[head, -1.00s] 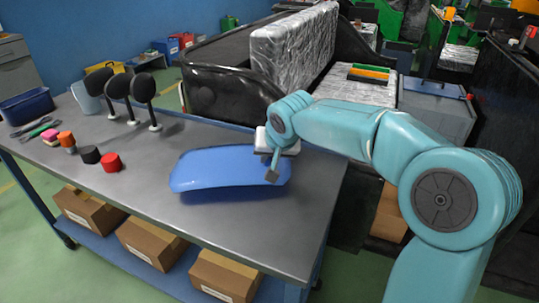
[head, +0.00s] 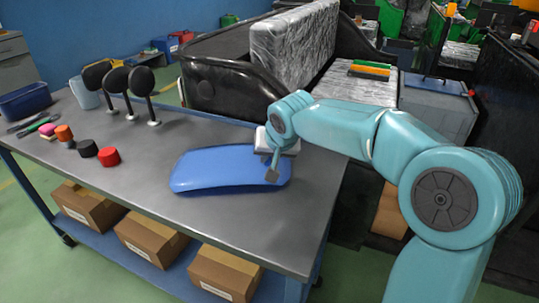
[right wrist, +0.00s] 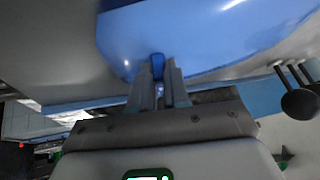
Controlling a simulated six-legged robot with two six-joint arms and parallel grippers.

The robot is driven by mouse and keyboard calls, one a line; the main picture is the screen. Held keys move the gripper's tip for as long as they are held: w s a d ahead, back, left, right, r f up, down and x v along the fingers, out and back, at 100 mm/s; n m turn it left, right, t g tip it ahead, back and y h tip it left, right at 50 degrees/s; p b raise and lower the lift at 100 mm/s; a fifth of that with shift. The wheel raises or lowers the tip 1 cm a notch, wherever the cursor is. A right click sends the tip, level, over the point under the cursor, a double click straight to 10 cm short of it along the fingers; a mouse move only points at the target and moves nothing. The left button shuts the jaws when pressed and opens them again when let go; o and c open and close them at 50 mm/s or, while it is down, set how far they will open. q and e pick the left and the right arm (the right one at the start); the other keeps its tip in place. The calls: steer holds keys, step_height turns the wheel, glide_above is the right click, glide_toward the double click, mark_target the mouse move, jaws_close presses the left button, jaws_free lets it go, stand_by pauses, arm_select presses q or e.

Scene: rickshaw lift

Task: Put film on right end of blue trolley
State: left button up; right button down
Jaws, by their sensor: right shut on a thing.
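The film is a glossy blue curved sheet (head: 215,170) over the grey top of the blue trolley (head: 235,232), at the trolley's right end. It lies flat or nearly so; I cannot tell whether all of it touches the top. My right gripper (head: 272,170) is at the film's right edge. In the right wrist view the gripper's fingers (right wrist: 157,82) are shut on a small part at the edge of the film (right wrist: 205,35). My left gripper is not in view.
Black round mirrors (head: 141,82), a red cylinder (head: 109,157), a black one (head: 87,148) and a blue bin (head: 25,102) stand on the trolley's left part. Cardboard boxes (head: 228,273) fill the lower shelf. A black rickshaw body (head: 222,90) with a wrapped seat stands behind.

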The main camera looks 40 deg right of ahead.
steer(key=shift+f+b, duration=0.3)
steer(key=shift+f, duration=0.1)
steer(key=c, duration=1)
jaws_free()
steer(key=p+v, duration=0.4)
steer(key=v, duration=1.2)
steer(key=shift+s+r, duration=0.1)
steer(key=shift+r, duration=0.1)
